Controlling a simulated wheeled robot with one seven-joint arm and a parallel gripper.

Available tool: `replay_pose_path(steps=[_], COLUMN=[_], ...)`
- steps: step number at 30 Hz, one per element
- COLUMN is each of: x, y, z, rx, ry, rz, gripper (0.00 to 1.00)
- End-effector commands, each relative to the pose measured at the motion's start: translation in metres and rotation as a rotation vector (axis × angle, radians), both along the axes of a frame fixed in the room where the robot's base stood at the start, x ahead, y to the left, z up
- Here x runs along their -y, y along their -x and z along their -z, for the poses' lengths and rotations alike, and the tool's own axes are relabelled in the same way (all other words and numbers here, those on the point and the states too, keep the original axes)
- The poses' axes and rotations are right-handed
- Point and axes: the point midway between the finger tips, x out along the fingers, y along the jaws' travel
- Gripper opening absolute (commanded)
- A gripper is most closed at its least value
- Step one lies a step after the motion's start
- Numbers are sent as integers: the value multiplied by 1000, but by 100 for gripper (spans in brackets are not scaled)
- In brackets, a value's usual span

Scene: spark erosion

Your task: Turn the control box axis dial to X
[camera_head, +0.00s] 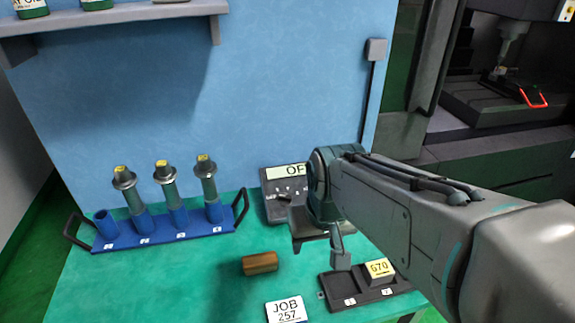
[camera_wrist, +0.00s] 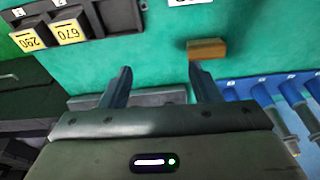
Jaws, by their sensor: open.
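The control box (camera_head: 272,209) is a dark grey box at the back of the green table. Its pale sign starts with "OF"; my arm covers the rest. Small white marks show on its face, but I cannot read the dial's setting. My gripper (camera_head: 318,243) is over the table at the box's right front side and hides part of it. In the wrist view, my gripper (camera_wrist: 160,72) has its two fingers wide apart with nothing between them. A grey edge, probably the control box (camera_wrist: 145,98), shows behind the fingers; no dial is visible there.
A blue rack (camera_head: 180,232) with several grey holders stands left. A brown block (camera_head: 260,263) and a "JOB 257" card (camera_head: 286,311) lie in front. A black tray (camera_head: 338,291) with a yellow "670" block sits under my arm. Open table lies between rack and block.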

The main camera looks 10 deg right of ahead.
Motion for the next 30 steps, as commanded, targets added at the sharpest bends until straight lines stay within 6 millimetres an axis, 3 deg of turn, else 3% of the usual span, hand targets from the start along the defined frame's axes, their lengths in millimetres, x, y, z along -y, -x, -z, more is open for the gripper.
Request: replay_pose_path(steps=[3, 9, 18, 24, 30], x=[1, 8, 18, 22, 22], y=[-37, -110, -207, -240, -248], z=[-24, -47, -47, -38, -27], rx=[-35, -92, -171, -198, -208], ry=[-24, -71, -137, -163, -170], rz=[45, 140, 259, 302, 313], gripper=[56, 56, 56, 56, 56])
